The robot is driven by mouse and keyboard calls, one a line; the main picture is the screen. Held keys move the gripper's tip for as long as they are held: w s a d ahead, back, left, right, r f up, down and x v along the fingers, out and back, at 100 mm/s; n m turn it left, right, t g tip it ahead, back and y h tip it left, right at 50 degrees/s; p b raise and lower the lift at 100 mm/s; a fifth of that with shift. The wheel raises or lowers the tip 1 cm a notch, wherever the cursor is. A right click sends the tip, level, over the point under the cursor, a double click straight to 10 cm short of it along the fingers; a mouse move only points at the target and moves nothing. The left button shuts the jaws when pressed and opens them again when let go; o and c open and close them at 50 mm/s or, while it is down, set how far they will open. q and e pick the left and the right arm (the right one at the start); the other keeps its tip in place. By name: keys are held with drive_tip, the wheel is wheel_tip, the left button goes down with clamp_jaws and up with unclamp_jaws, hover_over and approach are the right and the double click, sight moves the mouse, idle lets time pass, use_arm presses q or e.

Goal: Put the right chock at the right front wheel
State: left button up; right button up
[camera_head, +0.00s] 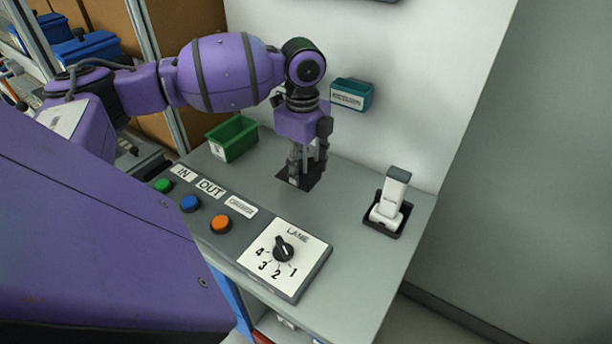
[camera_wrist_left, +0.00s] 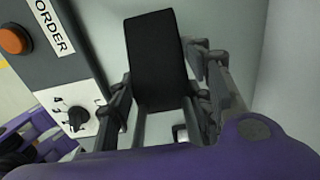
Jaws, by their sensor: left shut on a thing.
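No chock and no wheel shows in either view. My right gripper is in neither view.
The desk (camera_head: 350,285) carries a lane dial (camera_head: 284,249), an orange button (camera_head: 221,223), a blue button (camera_head: 190,203) and a green button (camera_head: 163,185). A green bin (camera_head: 233,139) stands behind. A white handheld device (camera_head: 390,198) stands in a dark holder. A teal box (camera_head: 351,95) is on the wall.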

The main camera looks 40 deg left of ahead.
use_arm(q)
drive_tip(key=shift+w+f, duration=0.2)
drive_tip(key=shift+f, duration=0.75)
drive_tip(key=shift+w+f, duration=0.15)
drive_tip(key=shift+f, duration=0.75)
drive_tip(key=shift+f, duration=0.15)
drive_tip(key=o, duration=1.3)
